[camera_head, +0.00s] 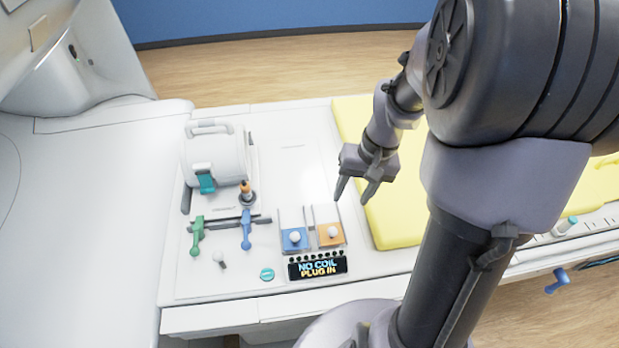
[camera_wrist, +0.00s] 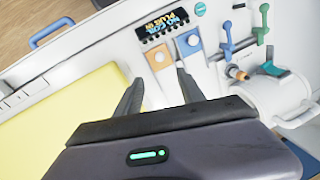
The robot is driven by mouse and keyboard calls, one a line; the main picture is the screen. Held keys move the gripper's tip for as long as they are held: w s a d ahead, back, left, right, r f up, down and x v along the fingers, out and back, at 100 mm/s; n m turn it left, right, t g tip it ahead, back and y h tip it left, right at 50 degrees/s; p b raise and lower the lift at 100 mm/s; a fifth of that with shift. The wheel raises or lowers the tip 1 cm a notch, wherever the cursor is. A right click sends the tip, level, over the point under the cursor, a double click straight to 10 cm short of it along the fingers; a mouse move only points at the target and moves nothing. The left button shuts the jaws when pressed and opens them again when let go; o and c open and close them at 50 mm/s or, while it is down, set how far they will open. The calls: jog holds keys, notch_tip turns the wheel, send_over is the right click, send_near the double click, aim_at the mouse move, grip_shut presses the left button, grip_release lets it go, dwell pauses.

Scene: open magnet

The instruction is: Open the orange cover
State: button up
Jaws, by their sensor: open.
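The orange cover (camera_head: 331,234) is a small square with a pale round knob, beside the blue square cover (camera_head: 294,239) on the white panel. A clear upright piece stands behind each square. In the wrist view the orange cover (camera_wrist: 159,57) lies ahead of the fingers, with the blue cover (camera_wrist: 189,42) to its right. My gripper (camera_head: 354,192) is open and empty, above and behind the orange cover in the head view. In the wrist view my gripper (camera_wrist: 158,90) has its fingers apart on either side of the strip below the orange cover, with no contact visible.
A display (camera_head: 317,265) reading "NO COIL PLUG IN" sits in front of the covers. Green (camera_head: 197,236) and blue (camera_head: 246,230) levers and a white handled unit (camera_head: 216,155) stand to the left. A yellow pad (camera_head: 385,215) lies to the right.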

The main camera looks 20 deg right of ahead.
aim_at(334, 230)
jog(key=a+f+b, duration=0.1)
jog(key=f, duration=0.4)
jog(key=w+f+b, duration=0.1)
jog(key=f+b, duration=0.1)
jog(key=f, duration=0.3)
jog(key=a+f+b, duration=0.1)
jog(key=f, duration=0.4)
jog(key=shift+w+a+f+b, duration=0.15)
jog(key=shift+a+f+b, duration=0.15)
jog(key=shift+a+f, duration=0.05)
grip_shut()
dwell(0.3)
